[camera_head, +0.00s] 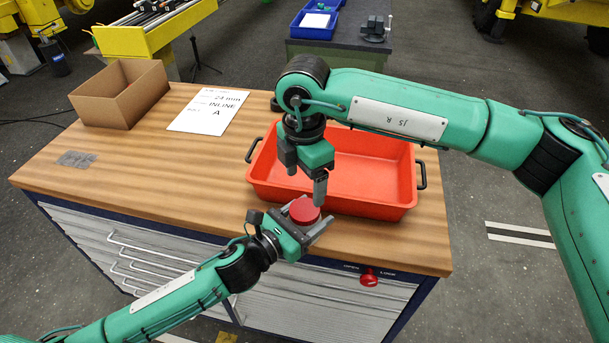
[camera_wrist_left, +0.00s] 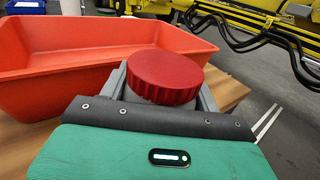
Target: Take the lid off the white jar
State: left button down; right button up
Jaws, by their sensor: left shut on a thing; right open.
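A red lid (camera_head: 304,210) with a ribbed edge sits on the jar at the front edge of the table; in the left wrist view the lid (camera_wrist_left: 164,77) shows large and close. The white jar below is almost wholly hidden by the lid and my fingers. My left gripper (camera_head: 308,217) is shut on the jar, with its fingers on both sides below the lid. My right gripper (camera_head: 305,181) is open, pointing down just above and behind the lid. Its fingers look apart from the lid, though the exact gap is hard to tell.
A red-orange tray (camera_head: 400,206) with black handles lies right behind the jar. A cardboard box (camera_head: 105,112) and a printed sheet (camera_head: 208,110) are at the table's back left. The wooden table top (camera_head: 150,180) is mostly clear at left. A red knob (camera_head: 369,277) sticks out in front.

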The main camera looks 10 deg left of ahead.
aim_at(305, 209)
notch_tip(305, 209, down, 8)
jog(key=shift+r, duration=0.1)
dwell(0.4)
jog(key=c, duration=1)
jog(key=n, duration=1)
jog(key=shift+c, duration=0.2)
jog(key=o, duration=1.1)
